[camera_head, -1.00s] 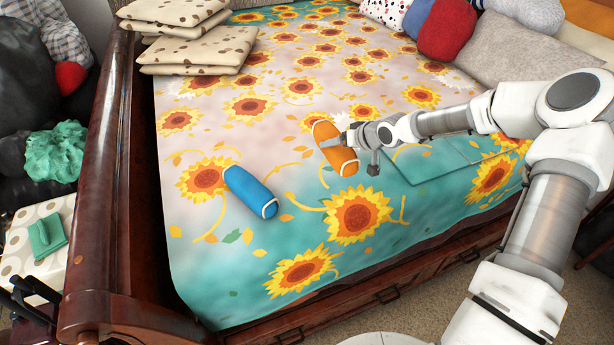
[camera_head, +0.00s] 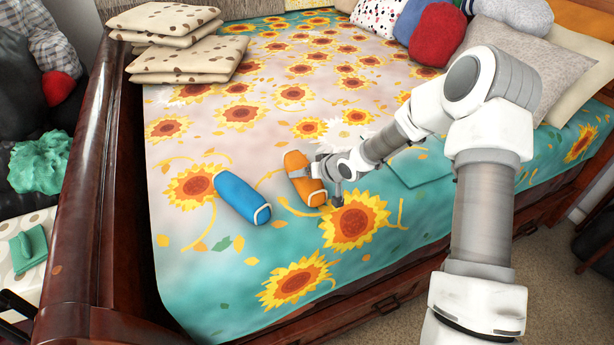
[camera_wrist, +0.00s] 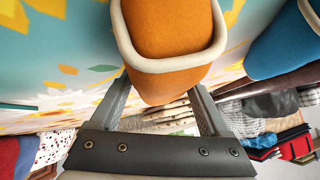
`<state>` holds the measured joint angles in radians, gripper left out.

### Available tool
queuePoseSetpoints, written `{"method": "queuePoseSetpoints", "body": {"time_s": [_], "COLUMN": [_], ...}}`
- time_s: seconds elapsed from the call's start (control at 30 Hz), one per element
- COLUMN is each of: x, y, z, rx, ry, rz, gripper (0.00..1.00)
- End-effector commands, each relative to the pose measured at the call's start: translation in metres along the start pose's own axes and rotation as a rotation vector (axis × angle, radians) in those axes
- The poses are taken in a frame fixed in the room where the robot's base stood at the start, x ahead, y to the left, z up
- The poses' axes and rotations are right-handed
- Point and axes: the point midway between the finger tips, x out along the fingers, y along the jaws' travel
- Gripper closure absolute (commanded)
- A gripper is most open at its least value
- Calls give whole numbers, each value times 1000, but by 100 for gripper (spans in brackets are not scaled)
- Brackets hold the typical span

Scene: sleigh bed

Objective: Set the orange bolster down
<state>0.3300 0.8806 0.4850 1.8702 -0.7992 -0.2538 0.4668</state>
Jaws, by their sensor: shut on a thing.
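The orange bolster (camera_head: 311,189) has white-trimmed ends and is in my gripper (camera_head: 305,171) over the sunflower bedspread. In the wrist view the bolster (camera_wrist: 170,32) lies between the two fingers of my gripper (camera_wrist: 163,92), its trimmed end facing the camera. The bolster is low over the bed, beside a large sunflower print; I cannot tell whether it touches the bedspread (camera_head: 240,290). The blue bolster (camera_head: 240,197) lies on the bed just left of the orange one, with a small gap. It also shows at the right of the wrist view (camera_wrist: 285,45).
Cushions (camera_head: 190,57) are stacked at the bed's far left corner. Pillows, including a red one (camera_head: 437,35), lie at the back right. A flat teal piece (camera_head: 420,165) lies right of the gripper. The dark wooden footboard (camera_head: 85,190) rises at left. The bed's front is clear.

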Motion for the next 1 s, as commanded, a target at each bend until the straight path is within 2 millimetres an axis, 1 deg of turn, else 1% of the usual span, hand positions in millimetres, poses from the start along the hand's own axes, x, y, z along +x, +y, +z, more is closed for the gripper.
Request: {"method": "queuePoseSetpoints", "body": {"time_s": [0.2, 0.33, 0.37, 0.43, 0.47, 0.77, 0.87, 1.0], "x": [0, 3, 2, 1, 1, -2, -14, -44], "y": [0, 2, 1, 1, 1, 0, 1, 1], "z": [-1, 2, 1, 1, 1, -2, -3, -4], "rx": [-1, -1, -1, -1, -1, -1, 1, 0], "ry": [3, 2, 2, 2, 2, 2, 4, 3], "rz": [0, 0, 1, 1, 1, 1, 2, 3], "gripper": [91, 91, 15, 2, 0, 0, 0, 0]}}
